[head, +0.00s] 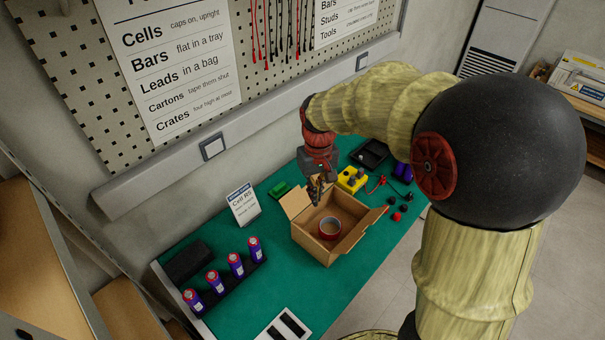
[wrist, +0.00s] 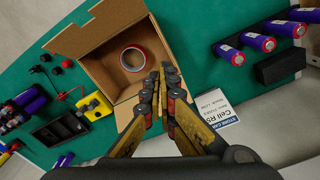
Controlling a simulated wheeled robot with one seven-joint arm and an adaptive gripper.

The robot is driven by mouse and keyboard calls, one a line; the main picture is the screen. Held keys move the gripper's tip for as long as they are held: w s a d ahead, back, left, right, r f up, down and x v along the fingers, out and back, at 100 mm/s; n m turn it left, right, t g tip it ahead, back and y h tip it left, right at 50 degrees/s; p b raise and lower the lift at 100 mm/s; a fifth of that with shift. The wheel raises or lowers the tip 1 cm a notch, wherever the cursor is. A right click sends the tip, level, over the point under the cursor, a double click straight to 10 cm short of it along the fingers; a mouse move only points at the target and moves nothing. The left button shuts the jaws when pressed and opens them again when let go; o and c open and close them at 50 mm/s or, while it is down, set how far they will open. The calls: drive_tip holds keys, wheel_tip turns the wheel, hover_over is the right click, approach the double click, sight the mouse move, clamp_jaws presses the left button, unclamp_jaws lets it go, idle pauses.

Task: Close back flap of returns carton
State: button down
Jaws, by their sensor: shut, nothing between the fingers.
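The returns carton (head: 318,246) is an open brown box on the green bench top, with a red-rimmed tape roll (head: 330,227) inside. One flap (head: 295,203) leans outward at its upper left, on the wall side; another flap (head: 371,217) sticks out at the right. In the wrist view the carton (wrist: 97,74) fills the upper middle and the tape roll (wrist: 132,58) lies inside it. My gripper (head: 316,197) is at the carton's wall-side edge, fingers pointing down. Its fingers (wrist: 159,76) are shut and empty, and partly hide that edge. I cannot tell whether they touch cardboard.
A Cell R5 card (head: 243,204) and several purple cells in a black holder (head: 232,281) stand left of the carton. A yellow device (head: 351,180), leads and a black tray (head: 369,153) lie to the right. Green bench is bare in front of the carton.

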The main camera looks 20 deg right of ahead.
drive_tip(key=w+f+n+g+p, duration=0.1)
drive_tip(key=w+f, duration=0.3)
drive_tip(key=w, duration=0.4)
drive_tip(key=w+f+n+p, duration=0.2)
drive_tip(key=w+f, duration=0.3)
drive_tip(key=w, duration=0.3)
drive_tip(key=w+r+n+t, duration=0.1)
drive_tip(key=w+r, duration=0.2)
drive_tip(key=w, duration=0.3)
wheel_tip(320, 180, down, 10)
drive_tip(key=n+b, duration=0.1)
drive_tip(key=b, duration=0.2)
drive_tip(key=s+r, duration=0.1)
drive_tip(key=s+d, duration=0.1)
drive_tip(key=s+r, duration=0.1)
drive_tip(key=shift+s+d+r, duration=0.15)
drive_tip(key=shift+d+r, duration=0.2)
drive_tip(key=shift+d+r, duration=0.1)
